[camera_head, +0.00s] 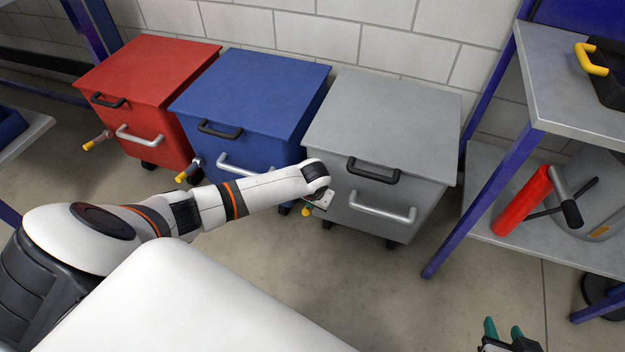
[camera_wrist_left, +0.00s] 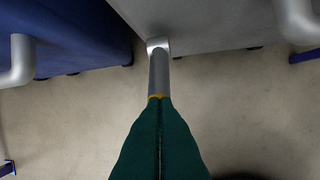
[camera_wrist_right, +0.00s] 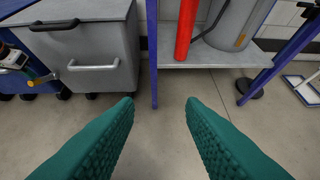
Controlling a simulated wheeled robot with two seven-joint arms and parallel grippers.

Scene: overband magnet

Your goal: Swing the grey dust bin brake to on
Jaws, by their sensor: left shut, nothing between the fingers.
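The grey dust bin (camera_head: 378,135) stands at the right of a row of bins, its lid shut. Its brake is a short grey lever with a yellow end (camera_head: 306,211), low at the bin's front left. In the left wrist view the grey lever (camera_wrist_left: 158,72) runs from the bin toward my fingers. My left gripper (camera_wrist_left: 159,100) is shut, its green fingertips at the lever's yellow end, hiding most of it. Whether they touch it I cannot tell. My right gripper (camera_wrist_right: 158,108) is open and empty, facing the floor; it also shows low in the head view (camera_head: 503,332).
A blue bin (camera_head: 250,95) and a red bin (camera_head: 150,75) stand to the left, each with a yellow-tipped lever. A blue-legged shelf (camera_head: 580,110) stands right, with a red cylinder (camera_head: 522,200) on its lower level. Floor before the grey bin is clear.

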